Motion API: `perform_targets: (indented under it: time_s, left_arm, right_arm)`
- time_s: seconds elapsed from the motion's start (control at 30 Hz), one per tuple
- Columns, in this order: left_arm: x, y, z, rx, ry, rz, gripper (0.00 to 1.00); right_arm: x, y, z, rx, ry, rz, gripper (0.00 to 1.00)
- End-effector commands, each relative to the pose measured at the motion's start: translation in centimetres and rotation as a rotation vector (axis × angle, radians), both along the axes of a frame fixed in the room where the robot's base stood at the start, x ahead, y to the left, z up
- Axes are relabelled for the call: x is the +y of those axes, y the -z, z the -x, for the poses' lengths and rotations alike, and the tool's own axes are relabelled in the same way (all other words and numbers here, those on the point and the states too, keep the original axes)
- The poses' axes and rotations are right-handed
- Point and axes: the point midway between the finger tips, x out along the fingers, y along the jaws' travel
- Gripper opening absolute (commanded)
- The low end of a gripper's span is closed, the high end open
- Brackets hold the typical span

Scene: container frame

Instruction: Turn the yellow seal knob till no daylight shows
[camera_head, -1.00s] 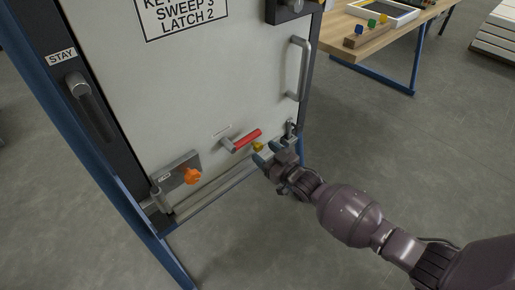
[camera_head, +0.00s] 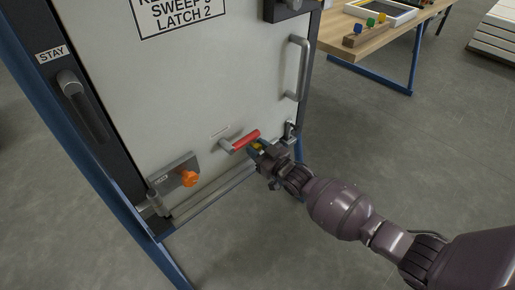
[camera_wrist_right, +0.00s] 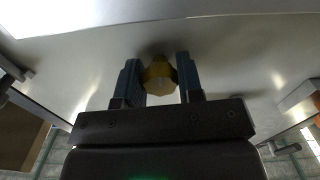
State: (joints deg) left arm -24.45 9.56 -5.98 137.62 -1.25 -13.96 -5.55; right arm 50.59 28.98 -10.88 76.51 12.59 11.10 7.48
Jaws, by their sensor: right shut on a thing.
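The yellow seal knob (camera_head: 257,147) sits low on the pale door panel (camera_head: 215,75), just below the red-gripped lever. In the head view my right gripper (camera_head: 256,146) mostly covers it. In the right wrist view the knob (camera_wrist_right: 160,74) lies between the two blue fingertips, and my right gripper (camera_wrist_right: 158,78) is shut on it. Whether daylight shows at the door's edge cannot be told from these frames. My left gripper is not in view.
A red-handled lever (camera_head: 240,142) is right above the gripper. An orange knob (camera_head: 189,178) on a grey plate is to the left. A grey pull handle (camera_head: 302,68) and dark stay handle (camera_head: 85,105) stick out. A wooden table (camera_head: 370,40) stands at back right.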

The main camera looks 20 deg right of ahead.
Motion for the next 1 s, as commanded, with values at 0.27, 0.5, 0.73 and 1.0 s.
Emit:
perform_targets:
  time_s: [0.27, 0.5, 0.73, 1.0]
  left_arm:
    - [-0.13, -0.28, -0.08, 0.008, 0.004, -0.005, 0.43]
    - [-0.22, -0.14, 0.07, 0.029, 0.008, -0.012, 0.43]
    - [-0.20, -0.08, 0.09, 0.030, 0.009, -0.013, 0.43]
    - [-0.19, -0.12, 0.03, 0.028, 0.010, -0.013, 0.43]
  right_arm:
    - [0.02, -0.28, -0.07, 0.043, -0.001, -0.124, 0.11]
    - [0.02, -0.04, 0.01, 0.102, 0.000, -0.283, 0.11]
    - [0.04, 0.07, 0.05, 0.109, -0.001, -0.298, 0.11]
    - [0.04, 0.07, 0.05, 0.108, 0.000, -0.296, 0.60]
